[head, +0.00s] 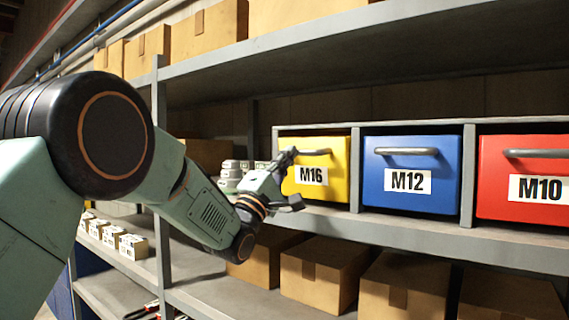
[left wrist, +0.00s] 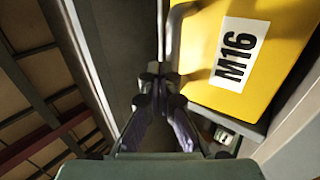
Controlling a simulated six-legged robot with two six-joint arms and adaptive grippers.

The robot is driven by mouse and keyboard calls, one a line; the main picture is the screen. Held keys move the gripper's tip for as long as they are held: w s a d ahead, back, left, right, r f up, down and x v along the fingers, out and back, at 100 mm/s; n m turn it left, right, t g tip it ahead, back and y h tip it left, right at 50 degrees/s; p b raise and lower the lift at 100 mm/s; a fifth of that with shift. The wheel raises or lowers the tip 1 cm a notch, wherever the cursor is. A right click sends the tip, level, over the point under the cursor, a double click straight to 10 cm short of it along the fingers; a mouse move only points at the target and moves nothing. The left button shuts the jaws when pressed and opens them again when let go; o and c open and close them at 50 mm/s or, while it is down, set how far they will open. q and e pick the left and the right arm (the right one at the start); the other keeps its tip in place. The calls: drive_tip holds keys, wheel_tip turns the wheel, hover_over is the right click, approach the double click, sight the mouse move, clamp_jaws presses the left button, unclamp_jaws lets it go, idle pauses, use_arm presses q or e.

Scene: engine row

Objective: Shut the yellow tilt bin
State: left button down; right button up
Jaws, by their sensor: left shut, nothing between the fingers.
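The yellow tilt bin (head: 337,173), labelled M16, sits at the left end of a grey rack on the shelf. Its front looks roughly in line with its neighbours; I cannot tell whether it is slightly tilted out. Its grey bar handle (head: 315,151) is near the top of the front. My left gripper (head: 289,156) is shut and empty at the bin's upper left edge, by the handle's left end. In the left wrist view the fingertips (left wrist: 158,76) are close to the handle (left wrist: 174,35) and yellow front (left wrist: 205,90); contact is unclear. My right gripper is out of view.
A blue bin (head: 400,205) labelled M12 and a red bin (head: 500,170) labelled M10 stand to the right. A grey shelf (head: 350,38) runs above. Cardboard boxes (head: 325,275) are below.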

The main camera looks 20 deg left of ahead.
use_arm(q)
drive_tip(key=shift+w+d+r, duration=0.2)
drive_tip(key=shift+w+r, duration=0.1)
drive_tip(key=shift+w, duration=0.25)
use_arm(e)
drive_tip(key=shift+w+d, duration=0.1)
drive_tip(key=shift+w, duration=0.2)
use_arm(q)
drive_tip(key=shift+r, duration=0.1)
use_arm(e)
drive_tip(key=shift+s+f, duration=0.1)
